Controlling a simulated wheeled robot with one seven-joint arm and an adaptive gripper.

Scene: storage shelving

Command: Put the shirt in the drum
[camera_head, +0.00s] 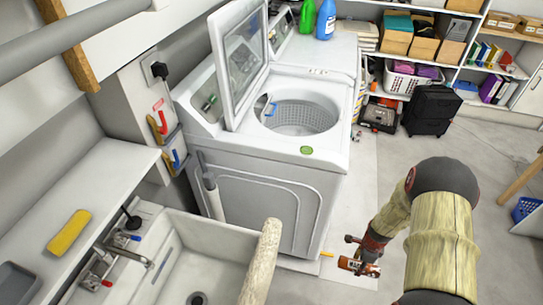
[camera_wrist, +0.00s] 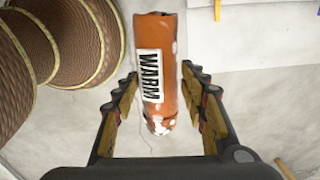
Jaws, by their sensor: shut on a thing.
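My gripper (camera_head: 359,257) is low in front of the washing machine, to the right of its front corner. In the wrist view my gripper (camera_wrist: 160,78) has a finger on each side of an orange roll (camera_wrist: 172,95) with a white "WARM" label and holds it. The roll also shows in the head view (camera_head: 372,269). I cannot tell whether this roll is the shirt; no other shirt is plain to see. The metal drum (camera_head: 300,118) is in the top of the white washing machine (camera_head: 262,195), with its lid (camera_head: 240,62) raised. The drum's visible inside looks empty.
A sink (camera_head: 180,262) and a pale wooden handle (camera_head: 262,258) are at the lower left. Bottles (camera_head: 326,20) stand behind the drum. Brown woven round shapes (camera_wrist: 70,40) show at the wrist view's left.

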